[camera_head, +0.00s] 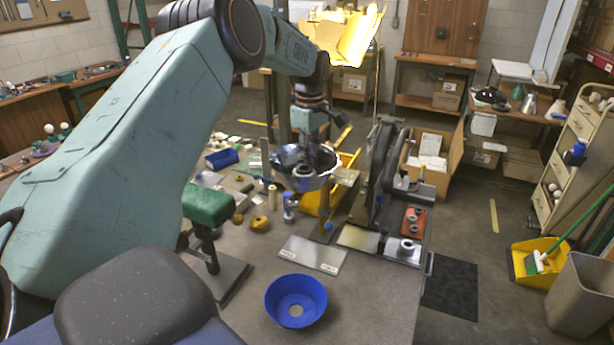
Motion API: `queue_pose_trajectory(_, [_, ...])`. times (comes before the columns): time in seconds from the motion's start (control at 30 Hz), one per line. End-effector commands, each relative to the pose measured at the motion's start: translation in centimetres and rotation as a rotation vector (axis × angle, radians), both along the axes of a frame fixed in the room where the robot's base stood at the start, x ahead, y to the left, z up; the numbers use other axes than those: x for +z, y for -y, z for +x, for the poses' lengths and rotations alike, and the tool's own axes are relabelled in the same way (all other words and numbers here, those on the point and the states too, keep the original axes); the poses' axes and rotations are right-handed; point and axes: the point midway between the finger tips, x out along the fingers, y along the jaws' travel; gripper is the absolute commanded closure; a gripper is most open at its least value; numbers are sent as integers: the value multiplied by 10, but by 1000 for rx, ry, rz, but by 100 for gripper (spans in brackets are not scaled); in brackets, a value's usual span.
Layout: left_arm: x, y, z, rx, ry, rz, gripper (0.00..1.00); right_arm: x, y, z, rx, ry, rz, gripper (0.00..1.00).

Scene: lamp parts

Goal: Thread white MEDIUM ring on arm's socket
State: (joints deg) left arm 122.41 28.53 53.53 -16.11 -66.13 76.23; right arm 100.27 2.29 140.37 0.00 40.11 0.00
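My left arm comes in from the left, and its gripper (306,158) points down at a shiny silver bowl-shaped shade (292,181) over the bench. The fingers are small and dark against the shade, so I cannot tell whether they are open or touch it. A pale edge shows at the shade's right rim, but I cannot tell whether it is a ring. I cannot make out the white medium ring or the arm's socket with certainty. Small rings sit on a red block (414,221) at the right of the bench. My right gripper is not in view.
A blue bowl-shaped shade (296,300) with a central hole stands at the bench front. A labelled metal plate (312,254) lies behind it. A green-topped stand (208,207) is at the left. A dark upright fixture (375,175) stands at the right. The front right bench is clear.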

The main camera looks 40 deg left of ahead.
Motion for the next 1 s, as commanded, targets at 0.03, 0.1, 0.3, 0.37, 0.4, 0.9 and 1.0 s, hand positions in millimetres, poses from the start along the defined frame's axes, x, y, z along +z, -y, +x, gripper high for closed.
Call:
queue_pose_trajectory(0.03, [-1, -2, -2, 44, -2, 0, 85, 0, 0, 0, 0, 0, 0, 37])
queue_pose_trajectory(0.1, [-1, -4, -3, 126, -1, -1, 85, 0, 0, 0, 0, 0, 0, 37])
queue_pose_trajectory(0.3, [-1, -11, -7, 360, -1, 0, 85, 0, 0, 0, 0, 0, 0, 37])
queue_pose_trajectory(0.37, [-1, -13, -8, 428, -1, 0, 85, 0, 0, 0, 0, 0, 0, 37])
queue_pose_trajectory(0.4, [-1, -14, -9, 468, -1, 0, 85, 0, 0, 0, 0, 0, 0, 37])
queue_pose_trajectory(0.9, [-1, -16, -10, 562, -2, 0, 97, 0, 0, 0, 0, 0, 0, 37])
queue_pose_trajectory(1.0, [-1, -16, -10, 561, -2, 0, 100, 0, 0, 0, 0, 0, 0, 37])
